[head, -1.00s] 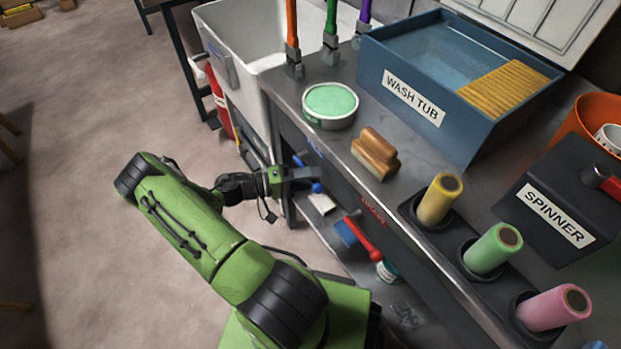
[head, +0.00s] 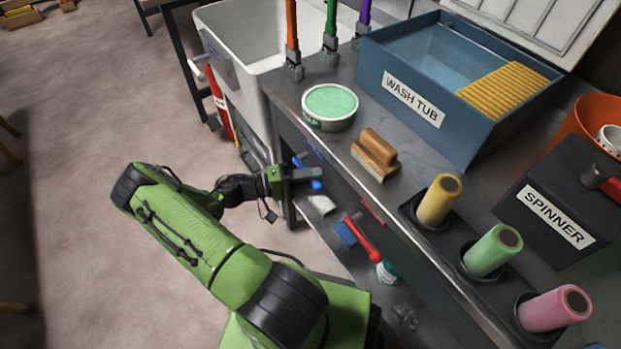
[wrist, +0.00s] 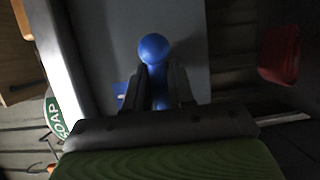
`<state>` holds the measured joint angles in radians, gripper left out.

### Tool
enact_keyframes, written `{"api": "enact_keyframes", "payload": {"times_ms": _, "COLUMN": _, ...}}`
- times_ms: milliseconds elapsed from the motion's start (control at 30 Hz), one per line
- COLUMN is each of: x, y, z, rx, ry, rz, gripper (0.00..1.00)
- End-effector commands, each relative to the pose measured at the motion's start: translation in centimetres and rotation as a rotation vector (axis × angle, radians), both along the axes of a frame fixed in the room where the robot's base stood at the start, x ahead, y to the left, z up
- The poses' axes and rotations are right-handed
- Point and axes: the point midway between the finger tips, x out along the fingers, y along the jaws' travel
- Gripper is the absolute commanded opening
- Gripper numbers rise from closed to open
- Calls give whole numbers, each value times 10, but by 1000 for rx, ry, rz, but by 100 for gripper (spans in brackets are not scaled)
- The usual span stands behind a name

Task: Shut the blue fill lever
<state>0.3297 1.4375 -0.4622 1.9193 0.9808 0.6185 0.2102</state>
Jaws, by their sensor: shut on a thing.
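The blue fill lever (head: 299,160) is on the front of the bench, below the counter edge, and my gripper covers part of it. In the wrist view its round blue knob (wrist: 154,48) shows just beyond the fingertips. My gripper (head: 312,174) is at the lever with its fingers closed on it; they also show in the wrist view (wrist: 159,85), one on each side of the lever. The lever's pivot is hidden.
A red lever (head: 362,238) sticks out from the bench front to the right. The wash tub (head: 413,98), a round soap tin (head: 330,124) and a wooden brush (head: 376,154) stand on the counter above. Open floor (head: 90,100) lies to the left.

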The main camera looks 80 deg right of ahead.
Motion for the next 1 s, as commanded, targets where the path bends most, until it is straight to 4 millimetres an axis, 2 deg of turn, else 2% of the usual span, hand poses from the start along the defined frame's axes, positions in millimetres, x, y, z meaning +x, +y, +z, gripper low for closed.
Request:
{"api": "enact_keyframes", "payload": {"times_ms": 233, "x": 0, "y": 0, "z": 1, "rx": 7, "ry": 7, "rz": 1, "gripper": 0}}
{"api": "enact_keyframes", "payload": {"times_ms": 267, "x": 0, "y": 0, "z": 1, "rx": 7, "ry": 7, "rz": 1, "gripper": 28}}
{"api": "enact_keyframes", "payload": {"times_ms": 367, "x": 0, "y": 0, "z": 1, "rx": 6, "ry": 6, "rz": 1, "gripper": 44}}
{"api": "enact_keyframes", "payload": {"times_ms": 767, "x": 1, "y": 0, "z": 1, "rx": 5, "ry": 5, "rz": 1, "gripper": 45}}
{"api": "enact_keyframes", "payload": {"times_ms": 867, "x": 10, "y": 4, "z": 1, "rx": 5, "ry": 4, "rz": 3, "gripper": 45}}
{"api": "enact_keyframes", "payload": {"times_ms": 1000, "x": 42, "y": 19, "z": 1, "rx": 4, "ry": 3, "rz": 9, "gripper": 45}}
